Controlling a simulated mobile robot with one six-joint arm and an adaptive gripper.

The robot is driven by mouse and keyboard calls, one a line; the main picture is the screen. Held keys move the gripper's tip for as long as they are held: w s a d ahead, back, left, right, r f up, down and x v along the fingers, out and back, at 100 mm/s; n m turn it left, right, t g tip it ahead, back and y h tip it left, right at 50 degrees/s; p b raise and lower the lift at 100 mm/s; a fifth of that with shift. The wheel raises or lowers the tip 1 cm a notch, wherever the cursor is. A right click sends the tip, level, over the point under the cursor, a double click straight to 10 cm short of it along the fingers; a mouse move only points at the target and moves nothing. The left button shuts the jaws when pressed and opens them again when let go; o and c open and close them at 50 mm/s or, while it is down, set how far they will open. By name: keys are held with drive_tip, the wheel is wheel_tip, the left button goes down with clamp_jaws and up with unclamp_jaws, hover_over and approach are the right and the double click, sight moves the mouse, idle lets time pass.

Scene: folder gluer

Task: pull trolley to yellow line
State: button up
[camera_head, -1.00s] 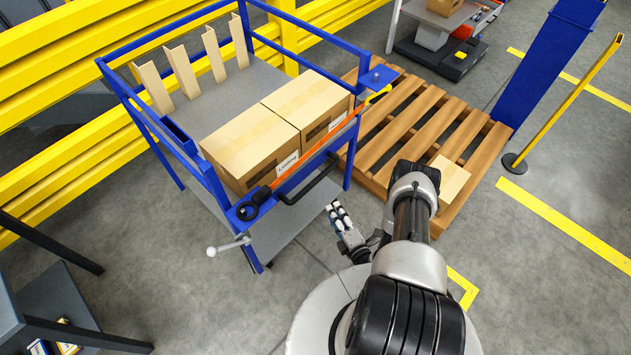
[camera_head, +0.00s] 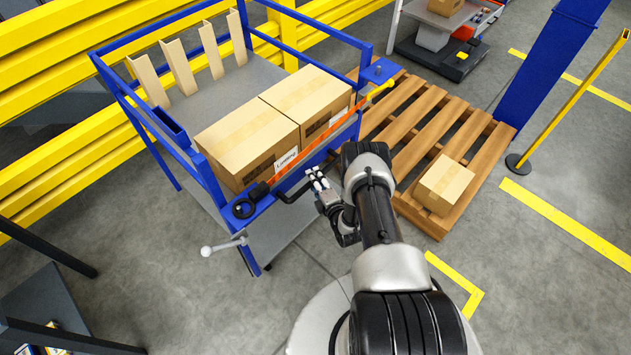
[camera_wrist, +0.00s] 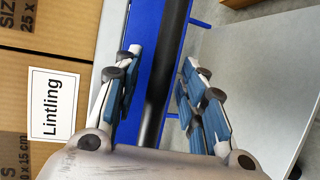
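The trolley is a blue frame (camera_head: 121,98) with a grey deck and carries two cardboard boxes (camera_head: 246,138) behind an orange bar (camera_head: 295,174). Its black handle (camera_head: 287,196) runs along the near side and also shows in the wrist view (camera_wrist: 157,90). My gripper (camera_head: 317,180) is at the right part of this handle. In the wrist view my gripper (camera_wrist: 162,62) is open, its fingers on either side of the black bar and apart from it. Yellow lines mark the floor at right (camera_head: 565,225) and beside my base (camera_head: 472,299); I cannot tell which one is meant.
A wooden pallet (camera_head: 437,133) with a small box (camera_head: 444,186) lies right of the trolley. A yellow post (camera_head: 575,95) stands farther right. Yellow rails (camera_head: 60,70) run behind the trolley. A dark table (camera_head: 50,305) is at lower left. Grey floor lies clear around the trolley's front.

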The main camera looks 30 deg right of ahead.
drive_tip(key=shift+w, duration=0.2)
drive_tip(key=shift+c, duration=0.2)
clamp_jaws()
idle(0.5)
